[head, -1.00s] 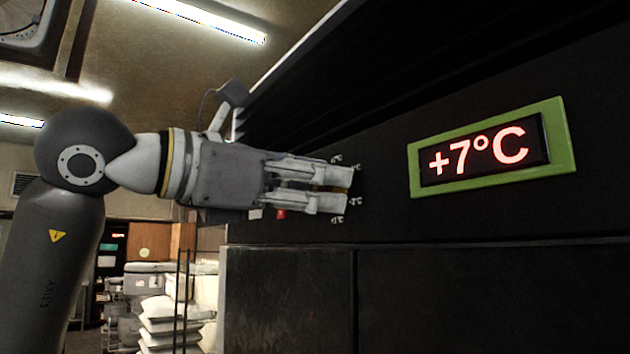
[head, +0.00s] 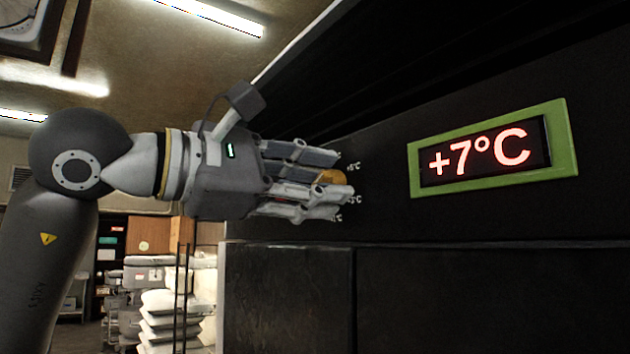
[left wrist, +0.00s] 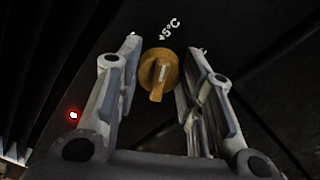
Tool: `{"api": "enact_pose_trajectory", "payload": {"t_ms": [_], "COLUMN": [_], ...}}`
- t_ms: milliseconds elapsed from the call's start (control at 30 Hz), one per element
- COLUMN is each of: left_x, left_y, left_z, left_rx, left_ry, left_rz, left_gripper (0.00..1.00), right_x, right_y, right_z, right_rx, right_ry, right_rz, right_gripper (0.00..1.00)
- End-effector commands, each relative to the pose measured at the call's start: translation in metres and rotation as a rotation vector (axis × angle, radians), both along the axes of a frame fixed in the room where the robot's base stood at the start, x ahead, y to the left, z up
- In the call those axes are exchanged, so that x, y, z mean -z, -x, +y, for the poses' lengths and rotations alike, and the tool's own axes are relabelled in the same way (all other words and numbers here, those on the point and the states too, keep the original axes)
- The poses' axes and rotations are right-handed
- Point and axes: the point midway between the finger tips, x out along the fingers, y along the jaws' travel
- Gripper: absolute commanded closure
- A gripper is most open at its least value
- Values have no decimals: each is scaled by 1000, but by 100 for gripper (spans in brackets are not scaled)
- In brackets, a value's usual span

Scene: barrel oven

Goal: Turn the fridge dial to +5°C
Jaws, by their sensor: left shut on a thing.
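The orange fridge dial (head: 333,177) sits on the black panel, partly hidden by my left gripper (head: 342,180) in the head view. In the left wrist view the dial (left wrist: 158,75) shows between the two fingers (left wrist: 164,48), and my left gripper is shut on it. A white mark shows on the dial's raised grip. A white +5°C label (left wrist: 169,30) stands just beyond the dial in that view. The green-framed display (head: 493,150) reads +7°C in red. My right gripper is not in view.
A small red light (left wrist: 73,115) glows on the panel left of the fingers in the left wrist view. Dark cabinet fronts (head: 287,300) lie below the panel. Stacked white sacks (head: 170,318) stand at the lower left, well behind.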

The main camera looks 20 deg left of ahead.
Motion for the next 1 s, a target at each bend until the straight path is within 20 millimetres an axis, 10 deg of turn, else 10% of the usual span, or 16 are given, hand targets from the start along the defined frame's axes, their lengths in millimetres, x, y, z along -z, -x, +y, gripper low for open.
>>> {"api": "enact_pose_trajectory", "payload": {"t_ms": [467, 500, 633, 1000], "left_x": [-1, -1, -1, 0], "left_y": [1, 1, 0, 2], "left_z": [0, 0, 0, 2], "left_rx": [1, 1, 1, -1], "left_ry": [-9, -9, -9, -9], "left_rz": [-10, -10, -9, -8], "left_gripper": [88, 61, 44, 43], "right_x": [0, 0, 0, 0], "right_y": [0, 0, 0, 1], "right_z": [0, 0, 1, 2], "right_rx": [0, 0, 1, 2], "right_ry": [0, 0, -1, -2], "right_rz": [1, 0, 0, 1], "right_gripper": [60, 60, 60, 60]}}
